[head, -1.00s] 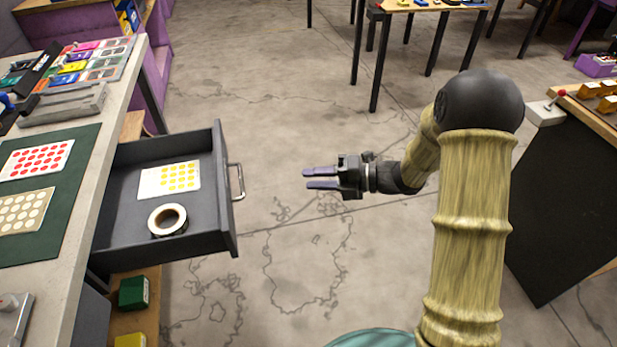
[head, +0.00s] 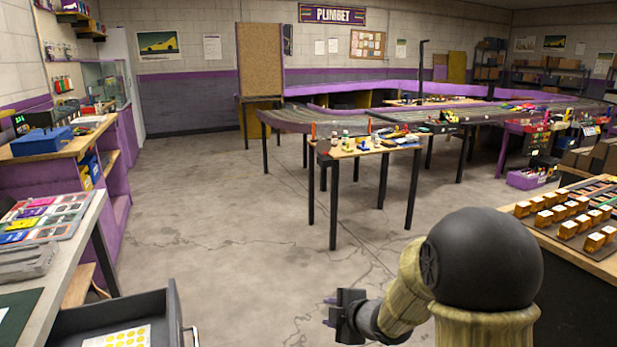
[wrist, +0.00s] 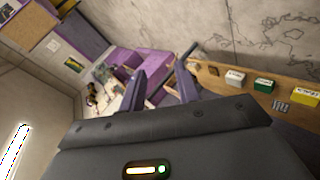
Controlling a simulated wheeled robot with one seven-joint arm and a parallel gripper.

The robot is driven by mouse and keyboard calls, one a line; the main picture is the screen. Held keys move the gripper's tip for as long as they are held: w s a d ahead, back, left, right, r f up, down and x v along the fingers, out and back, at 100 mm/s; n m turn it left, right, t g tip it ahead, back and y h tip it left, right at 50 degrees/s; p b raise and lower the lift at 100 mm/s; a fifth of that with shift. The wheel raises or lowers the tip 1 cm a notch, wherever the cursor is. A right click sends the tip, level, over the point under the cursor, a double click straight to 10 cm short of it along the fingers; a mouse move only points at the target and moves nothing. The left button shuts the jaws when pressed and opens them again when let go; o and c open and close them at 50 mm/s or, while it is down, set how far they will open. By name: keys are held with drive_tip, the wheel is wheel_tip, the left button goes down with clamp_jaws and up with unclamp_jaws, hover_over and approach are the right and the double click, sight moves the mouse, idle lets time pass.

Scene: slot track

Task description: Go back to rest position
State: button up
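My gripper (head: 328,312) is at the bottom middle of the head view, in front of my bent arm and over bare floor. In the wrist view its two fingers (wrist: 160,82) stand apart with nothing between them, so it is open and empty. It is to the right of the pulled-out grey drawer (head: 158,312) and clear of it. A white sheet with yellow dots (head: 125,338) lies in the drawer and is cut off by the lower edge.
A worktable with coloured cards (head: 45,215) is at left. A small table with parts (head: 365,148) stands ahead, before the slot track (head: 300,118). A counter with orange-and-white blocks (head: 570,215) is at right. The floor (head: 230,220) between is open.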

drive_tip(key=s+d+m+g+h, duration=0.3)
drive_tip(key=s+d+m+h, duration=0.3)
drive_tip(key=s+d+m, duration=0.5)
drive_tip(key=s+a+m+g, duration=0.1)
drive_tip(key=s+m+g, duration=0.3)
drive_tip(key=s+m, duration=0.55)
wheel_tip(320, 180, up, 25)
drive_tip(key=p, duration=2.6)
drive_tip(key=shift+s+r+n+p, duration=0.15)
drive_tip(key=shift+s+n+p, duration=0.05)
drive_tip(key=shift+n+p, duration=0.2)
